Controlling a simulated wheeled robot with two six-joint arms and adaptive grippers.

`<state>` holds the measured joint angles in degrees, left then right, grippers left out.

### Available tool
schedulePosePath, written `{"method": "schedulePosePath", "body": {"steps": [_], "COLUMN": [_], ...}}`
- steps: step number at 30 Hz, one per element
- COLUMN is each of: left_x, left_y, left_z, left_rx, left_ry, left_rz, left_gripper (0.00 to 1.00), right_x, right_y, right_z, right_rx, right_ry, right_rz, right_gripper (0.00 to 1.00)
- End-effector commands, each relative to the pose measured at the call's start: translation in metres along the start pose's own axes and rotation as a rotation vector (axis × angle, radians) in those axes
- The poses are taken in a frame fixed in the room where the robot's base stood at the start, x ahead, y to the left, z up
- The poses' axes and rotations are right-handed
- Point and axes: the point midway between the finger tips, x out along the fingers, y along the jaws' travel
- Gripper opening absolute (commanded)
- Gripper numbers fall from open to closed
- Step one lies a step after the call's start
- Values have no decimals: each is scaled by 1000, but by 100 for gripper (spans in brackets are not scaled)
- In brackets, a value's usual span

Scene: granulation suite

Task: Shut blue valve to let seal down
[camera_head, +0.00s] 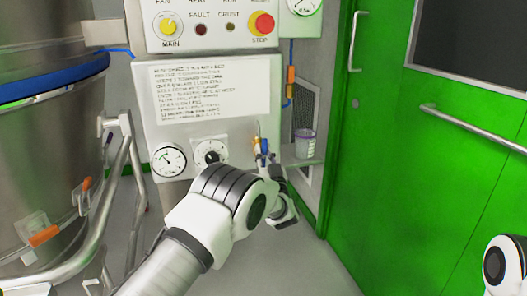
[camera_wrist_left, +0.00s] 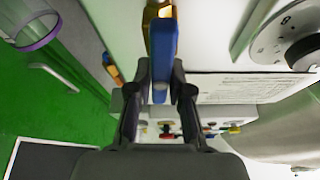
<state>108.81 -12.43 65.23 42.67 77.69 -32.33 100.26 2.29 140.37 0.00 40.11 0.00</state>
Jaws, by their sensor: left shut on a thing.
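The blue valve handle (camera_head: 264,147) is on a small brass valve (camera_head: 256,144) at the lower right of the grey control panel. In the left wrist view the blue handle (camera_wrist_left: 162,42) stands between my two dark fingers, with the brass body (camera_wrist_left: 151,12) beyond it. My left gripper (camera_head: 269,160) is shut on the handle; in the wrist view the gripper (camera_wrist_left: 160,82) has a finger on each side. My left arm hides part of the panel's lower area. My right gripper is not in view.
A pressure gauge (camera_head: 168,160) and a black knob (camera_head: 211,153) sit left of the valve. A cup with a purple rim (camera_head: 305,144) is close on the right. A steel vessel (camera_head: 50,150) with rails stands left, a green door (camera_head: 400,140) right.

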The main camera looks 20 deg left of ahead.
Motion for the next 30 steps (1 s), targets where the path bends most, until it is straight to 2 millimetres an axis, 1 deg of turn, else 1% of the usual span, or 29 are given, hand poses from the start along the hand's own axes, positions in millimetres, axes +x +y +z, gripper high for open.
{"method": "schedulePosePath", "body": {"steps": [1, 8, 30], "left_x": [1, 1, 0], "left_y": [0, 2, 8], "left_z": [-2, -3, 1], "left_rx": [26, 191, 840], "left_ry": [-1, -2, -2], "left_rz": [10, 80, 349], "left_gripper": [0, 0, 0], "right_x": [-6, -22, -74], "right_y": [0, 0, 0], "right_z": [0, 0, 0], "right_rx": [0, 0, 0], "right_ry": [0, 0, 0], "right_rz": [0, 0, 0], "right_gripper": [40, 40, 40]}}
